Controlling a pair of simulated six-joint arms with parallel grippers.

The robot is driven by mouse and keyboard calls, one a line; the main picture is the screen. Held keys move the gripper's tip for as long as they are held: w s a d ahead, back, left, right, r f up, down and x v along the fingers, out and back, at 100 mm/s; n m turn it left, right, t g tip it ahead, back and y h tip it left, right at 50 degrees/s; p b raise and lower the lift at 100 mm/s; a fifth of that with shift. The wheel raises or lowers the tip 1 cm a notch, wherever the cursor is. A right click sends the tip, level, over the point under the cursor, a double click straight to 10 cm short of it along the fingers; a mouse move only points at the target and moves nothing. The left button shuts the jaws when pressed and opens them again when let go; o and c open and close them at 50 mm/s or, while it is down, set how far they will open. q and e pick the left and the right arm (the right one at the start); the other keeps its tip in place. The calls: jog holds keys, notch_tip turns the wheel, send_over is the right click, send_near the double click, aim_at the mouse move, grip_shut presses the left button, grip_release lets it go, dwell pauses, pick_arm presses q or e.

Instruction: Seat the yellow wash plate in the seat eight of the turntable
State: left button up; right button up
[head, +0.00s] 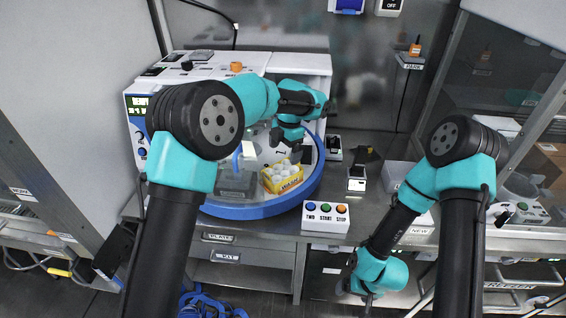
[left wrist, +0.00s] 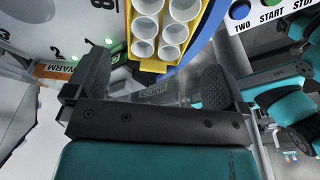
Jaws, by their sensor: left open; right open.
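The yellow wash plate (head: 284,186), a yellow holder with several white cups, sits on the turntable (head: 255,211) near its front right rim. In the left wrist view the plate (left wrist: 152,65) is at the top, with a printed 8 beside it on the deck. I cannot tell whether it lies fully down in the seat. My left gripper (head: 291,145) is just above and behind the plate in the head view. Its fingers (left wrist: 157,82) are spread and empty, apart from the plate. My right gripper (head: 367,292) hangs low in front of the bench, empty, its fingertips hard to make out.
A grey block (head: 237,184) stands on the turntable left of the plate. A white button box (head: 326,218) with blue, green and orange buttons is at the front right. A small scale-like device (head: 357,180) stands behind it. White machine housing (head: 300,63) stands behind the turntable.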

pick_arm(q)
jog(key=shift+w+d+r, duration=0.1)
jog(key=shift+r, duration=0.75)
jog(key=shift+w+d+r, duration=0.1)
jog(key=shift+r, duration=0.7)
jog(key=shift+s, duration=0.1)
